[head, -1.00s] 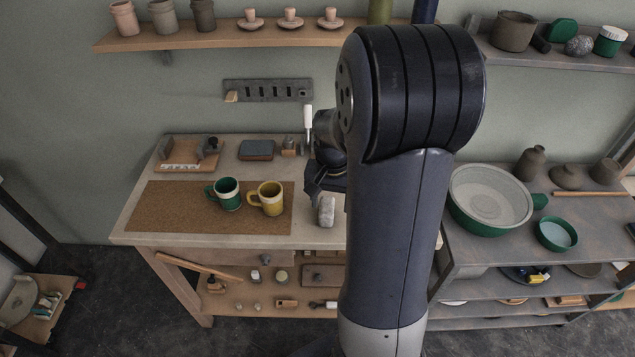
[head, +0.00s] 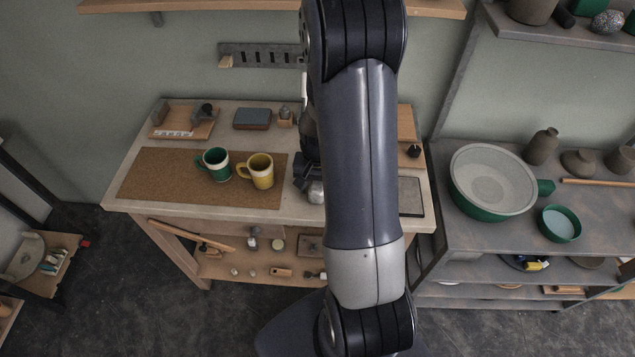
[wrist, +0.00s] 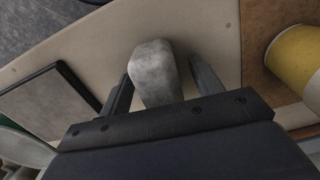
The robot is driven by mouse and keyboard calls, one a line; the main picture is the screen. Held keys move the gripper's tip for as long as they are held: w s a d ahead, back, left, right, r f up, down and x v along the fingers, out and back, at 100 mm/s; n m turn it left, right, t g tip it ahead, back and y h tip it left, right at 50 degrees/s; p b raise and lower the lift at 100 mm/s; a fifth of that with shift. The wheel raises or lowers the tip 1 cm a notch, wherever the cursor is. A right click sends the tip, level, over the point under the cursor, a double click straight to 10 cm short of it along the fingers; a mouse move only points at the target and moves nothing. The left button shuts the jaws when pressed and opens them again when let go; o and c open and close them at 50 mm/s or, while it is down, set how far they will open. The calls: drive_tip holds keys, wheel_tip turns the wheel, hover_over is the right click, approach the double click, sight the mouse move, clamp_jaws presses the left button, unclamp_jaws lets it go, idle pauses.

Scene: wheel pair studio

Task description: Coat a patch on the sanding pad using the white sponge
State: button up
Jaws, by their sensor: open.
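The white sponge (wrist: 152,68), a pale grey-white block with rounded edges, lies on the bench between the fingers of my gripper (wrist: 160,86) in the wrist view. The gripper is open, with a gap visible on the right; its base hides the sponge's near end. In the head view the sponge (head: 316,192) shows just in front of my gripper (head: 308,180), partly behind my arm. A flat grey panel with a dark border, apparently the sanding pad (head: 411,198), lies at the bench's right front; it also shows at left in the wrist view (wrist: 45,100).
A green mug (head: 214,164) and a yellow mug (head: 260,172) stand on a brown mat (head: 150,180) left of the gripper. A blue-grey block (head: 252,118) lies at the back. A large green-rimmed basin (head: 490,185) stands on the right-hand shelf unit.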

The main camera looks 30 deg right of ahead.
drive_tip(key=c, duration=1)
drive_tip(key=o, duration=0.6)
drive_tip(key=shift+o, duration=0.2)
drive_tip(key=shift+r, duration=0.1)
drive_tip(key=shift+r+p, duration=0.65)
drive_tip(key=shift+r, duration=0.25)
drive_tip(key=shift+c, duration=0.3)
drive_tip(key=c, duration=0.7)
